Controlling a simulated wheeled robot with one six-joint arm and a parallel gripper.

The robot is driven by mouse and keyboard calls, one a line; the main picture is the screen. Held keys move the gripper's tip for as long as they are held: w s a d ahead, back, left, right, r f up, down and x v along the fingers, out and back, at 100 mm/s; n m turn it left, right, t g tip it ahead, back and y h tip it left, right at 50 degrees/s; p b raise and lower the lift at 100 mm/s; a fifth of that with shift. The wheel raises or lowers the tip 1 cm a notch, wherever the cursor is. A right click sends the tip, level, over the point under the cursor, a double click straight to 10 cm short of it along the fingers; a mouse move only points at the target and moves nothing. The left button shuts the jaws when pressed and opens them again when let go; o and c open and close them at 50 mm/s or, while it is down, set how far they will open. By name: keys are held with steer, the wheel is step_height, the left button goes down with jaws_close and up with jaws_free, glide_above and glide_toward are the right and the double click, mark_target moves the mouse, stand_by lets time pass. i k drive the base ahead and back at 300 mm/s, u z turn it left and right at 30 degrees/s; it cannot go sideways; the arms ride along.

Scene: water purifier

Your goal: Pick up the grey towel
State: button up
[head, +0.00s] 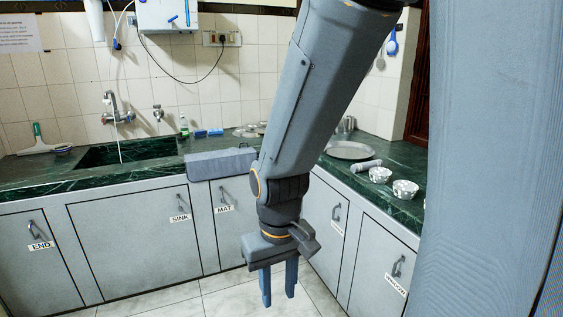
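The grey towel (219,164) appears as a flat, folded slab on the green counter, at its front edge to the right of the sink. Its front side hangs slightly over the edge, and its right end meets my arm in the picture, which may hide a little of it. My gripper (278,299) points down in front of the cabinets, lower in the picture than the towel and to its right. Its two fingers are apart with nothing between them. It is not touching the towel.
The green counter (100,182) turns a corner behind my arm. The sink (125,152) lies left of the towel. A steel plate (349,150), a small grey cylinder (367,166) and two bowls (380,174) stand on the right. The tiled floor in front is clear.

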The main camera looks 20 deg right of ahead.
mark_target(357, 168)
steer(key=u, duration=0.15)
steer(key=i, duration=1.7)
steer(key=z, duration=0.55)
steer(key=i, duration=0.95)
steer(key=z, duration=1.65)
steer(key=i, duration=0.75)
steer(key=z, duration=0.65)
